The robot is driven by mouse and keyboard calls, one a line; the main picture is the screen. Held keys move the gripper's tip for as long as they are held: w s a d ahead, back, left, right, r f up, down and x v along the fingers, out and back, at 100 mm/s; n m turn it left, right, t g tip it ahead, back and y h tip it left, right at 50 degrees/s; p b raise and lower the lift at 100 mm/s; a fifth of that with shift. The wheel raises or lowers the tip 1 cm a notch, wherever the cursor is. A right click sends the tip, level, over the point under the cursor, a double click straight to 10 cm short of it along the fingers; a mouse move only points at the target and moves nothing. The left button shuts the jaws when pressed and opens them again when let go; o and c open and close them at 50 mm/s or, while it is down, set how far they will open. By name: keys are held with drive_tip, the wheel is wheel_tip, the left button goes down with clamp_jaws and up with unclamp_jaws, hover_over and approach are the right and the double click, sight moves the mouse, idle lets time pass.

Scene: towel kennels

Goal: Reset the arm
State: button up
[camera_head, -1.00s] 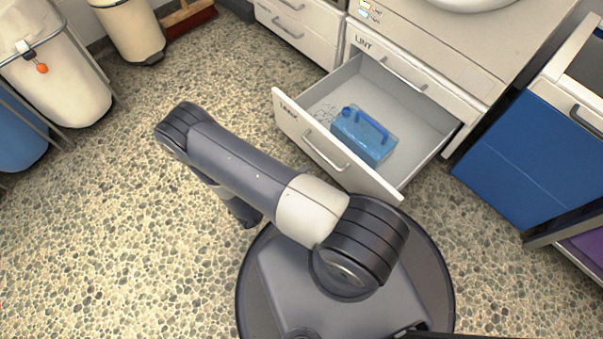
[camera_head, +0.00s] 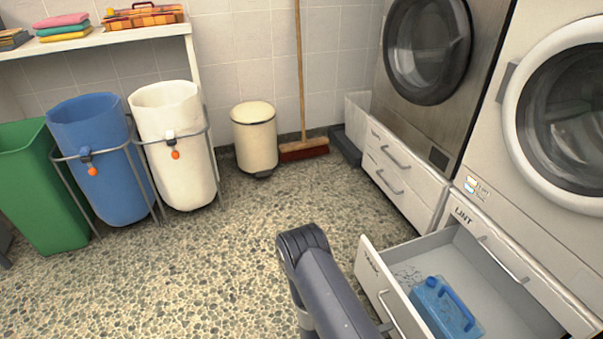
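My arm (camera_head: 325,283) shows at the bottom middle of the head view, beside the front of the open drawer. Only its upper links are in the picture. My gripper is out of view, so its fingers and anything in them are hidden. The lint drawer (camera_head: 505,303) under the white machine at the right stands pulled out. A blue jug with a handle (camera_head: 437,300) lies in it, with some thin grey strands beside it.
A green bin (camera_head: 42,185), a blue bin (camera_head: 100,150) and a white bin (camera_head: 172,140) stand at the left. A cream pedal bin (camera_head: 254,135) and a broom (camera_head: 303,150) are at the back wall. Speckled floor (camera_head: 200,270) is clear in the middle.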

sight(398, 325)
drive_tip(key=shift+b+x, duration=0.75)
drive_tip(key=shift+x, duration=2.15)
drive_tip(key=shift+r, duration=0.1)
